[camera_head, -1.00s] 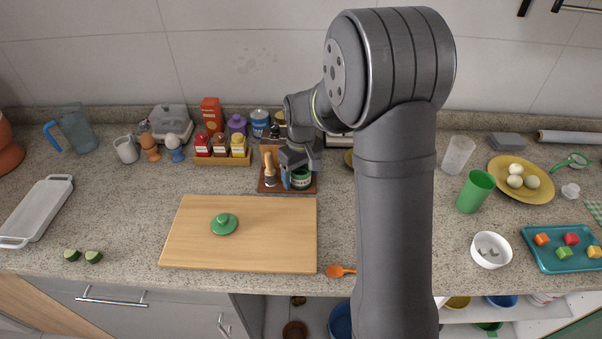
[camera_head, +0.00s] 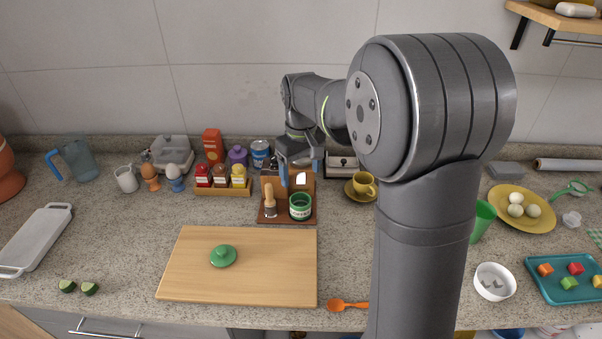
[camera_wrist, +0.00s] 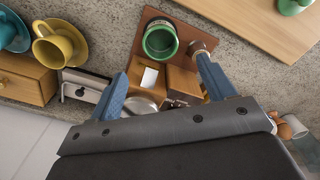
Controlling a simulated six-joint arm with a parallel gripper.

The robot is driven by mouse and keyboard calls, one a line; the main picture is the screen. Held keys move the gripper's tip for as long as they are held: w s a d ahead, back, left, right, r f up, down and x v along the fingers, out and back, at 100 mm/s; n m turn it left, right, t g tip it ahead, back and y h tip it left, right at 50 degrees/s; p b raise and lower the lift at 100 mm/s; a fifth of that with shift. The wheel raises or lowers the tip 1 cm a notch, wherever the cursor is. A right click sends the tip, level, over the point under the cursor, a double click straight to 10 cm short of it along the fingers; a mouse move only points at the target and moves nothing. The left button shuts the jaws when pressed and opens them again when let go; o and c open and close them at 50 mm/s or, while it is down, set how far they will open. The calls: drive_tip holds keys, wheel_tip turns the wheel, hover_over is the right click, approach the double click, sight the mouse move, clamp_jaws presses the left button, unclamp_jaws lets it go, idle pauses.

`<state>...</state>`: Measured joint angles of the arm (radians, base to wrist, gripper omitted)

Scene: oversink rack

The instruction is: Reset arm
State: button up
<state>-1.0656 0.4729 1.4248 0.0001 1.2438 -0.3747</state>
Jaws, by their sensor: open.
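My gripper (camera_head: 300,174) is open and empty above the back part of a small wooden stand (camera_head: 287,218) near the wall. In the wrist view, my gripper's two blue fingers (camera_wrist: 161,75) are spread wide over the stand, with nothing between the tips. A green jar (camera_head: 300,206) stands upright on the stand, apart from the fingers. It also shows in the wrist view (camera_wrist: 160,39), open at the top. A brush with a wooden handle (camera_head: 270,204) stands left of the jar. My arm hides part of the counter to the right.
A cutting board (camera_head: 195,270) with a green lid (camera_head: 223,256) lies in front. Left of the stand are sauce bottles in a wooden tray (camera_head: 222,189). Right of it is a yellow cup (camera_head: 363,184) on a saucer. Bare counter lies between stand and board.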

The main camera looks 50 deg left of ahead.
sight(301, 194)
drive_tip(key=shift+f, duration=0.1)
wheel_tip(301, 194, down, 13)
drive_tip(key=shift+r, duration=2.35)
